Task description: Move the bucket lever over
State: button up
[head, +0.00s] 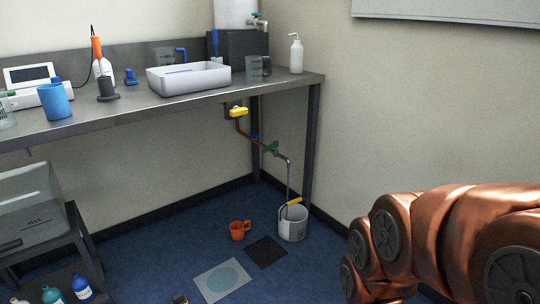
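A white bucket (293,224) stands on the blue floor below the right end of the bench. A yellow lever (293,201) sits at the bucket's rim, slanting up to the right, where a thin grey pipe (289,178) comes down into the bucket. A green lever (270,148) is higher on the same pipe run, and another yellow lever (238,112) is on a valve just under the bench. My copper-coloured arm fills the lower right, well apart from the bucket. My gripper is out of view.
A metal bench (120,112) runs along the wall; its leg (312,150) stands near the bucket. An orange mug (240,230), a dark floor grate (266,252) and a pale mat (223,280) lie near the bucket. A dark rack (85,245) is at left.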

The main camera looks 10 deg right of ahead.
aim_at(275, 143)
jog(key=k, duration=0.55)
jog(key=u, duration=0.8)
jog(key=i, duration=1.1)
jog(key=u, duration=0.3)
jog(key=i, duration=1.45)
jog(key=z, duration=0.15)
